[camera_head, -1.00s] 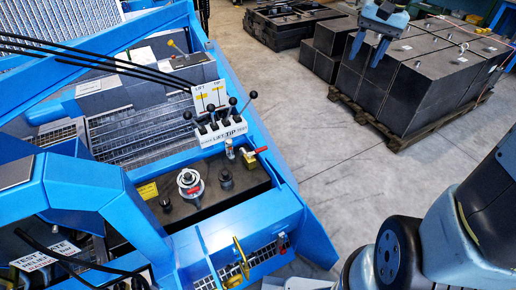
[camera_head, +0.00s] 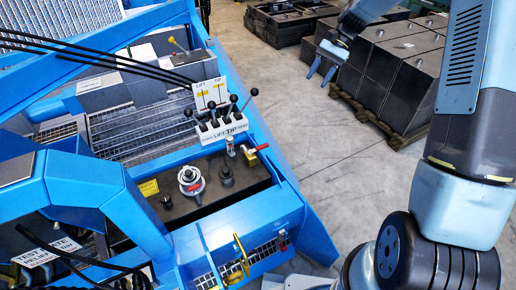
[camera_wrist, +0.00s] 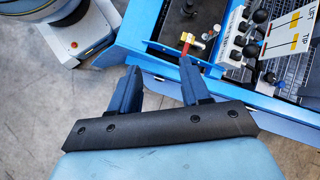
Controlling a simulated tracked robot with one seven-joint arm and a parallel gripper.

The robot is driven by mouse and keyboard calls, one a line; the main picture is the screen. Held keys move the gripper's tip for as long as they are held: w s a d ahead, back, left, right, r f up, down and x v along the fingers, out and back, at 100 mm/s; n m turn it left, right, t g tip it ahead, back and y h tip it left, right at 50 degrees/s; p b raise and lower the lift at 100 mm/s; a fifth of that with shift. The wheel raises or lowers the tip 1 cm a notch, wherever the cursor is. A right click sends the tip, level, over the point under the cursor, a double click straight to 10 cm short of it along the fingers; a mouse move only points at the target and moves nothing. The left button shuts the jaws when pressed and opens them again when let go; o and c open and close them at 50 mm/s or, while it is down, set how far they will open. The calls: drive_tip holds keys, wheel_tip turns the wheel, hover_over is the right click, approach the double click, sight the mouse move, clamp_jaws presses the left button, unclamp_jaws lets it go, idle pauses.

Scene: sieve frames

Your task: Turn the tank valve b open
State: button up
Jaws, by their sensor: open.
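A small valve with a red lever (camera_head: 258,150) and a brass body sits at the right edge of the dark tank top. Its red lever also shows in the wrist view (camera_wrist: 186,44), beyond the fingers. A yellow-handled valve (camera_head: 241,252) stands lower, at the front grating. No letter b is readable, so I cannot tell which is tank valve b. My gripper (camera_head: 320,74) is open and empty, in the air right of the blue machine and apart from both valves. In the wrist view my gripper (camera_wrist: 159,66) points toward the machine's blue edge.
A row of black-knobbed levers (camera_head: 218,122) stands behind the red-lever valve. A white-ringed cap (camera_head: 191,181) and a dark fitting (camera_head: 226,176) are beside it. Black blocks (camera_head: 390,70) on a pallet stand at the back right. The floor between is clear.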

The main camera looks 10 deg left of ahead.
drive_tip(key=w+a+f+m+g+y, duration=0.1)
drive_tip(key=w+a+f+g+y, duration=0.15)
drive_tip(key=f, duration=0.65)
drive_tip(key=w+a+f+m+g+y, duration=0.1)
drive_tip(key=w+a+f+m+y, duration=0.15)
drive_tip(key=f, duration=0.55)
drive_tip(key=m+g+y, duration=0.2)
drive_tip(key=m+y, duration=0.1)
drive_tip(key=y, duration=0.2)
approach(256, 149)
drive_tip(key=x, duration=0.8)
drive_tip(key=shift+a+f, duration=0.2)
drive_tip(key=shift+a, duration=0.1)
clamp_jaws()
